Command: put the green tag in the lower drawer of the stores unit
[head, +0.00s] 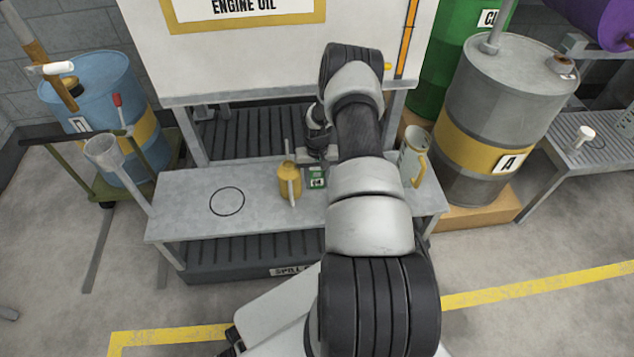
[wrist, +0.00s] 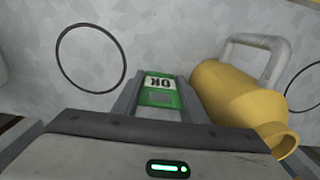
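The green tag (head: 317,178) has a white OK label and is at the bench top beside the yellow oil can (head: 289,183). In the wrist view the tag (wrist: 160,93) sits between the two fingers of my gripper (wrist: 160,90), with the label upside down. The fingers lie along both its sides with no clear gap; I cannot tell if they press on it. In the head view my arm partly hides my gripper (head: 318,158). I cannot tell whether the tag rests on the bench or is just above it. No stores unit or drawer shows.
The grey bench (head: 185,205) bears a black ring outline (head: 227,201) left of the oil can. The can (wrist: 235,100) is close beside my right finger in the wrist view. A pale jug (head: 411,157) stands right of my arm. A grey drum (head: 497,105) stands farther right.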

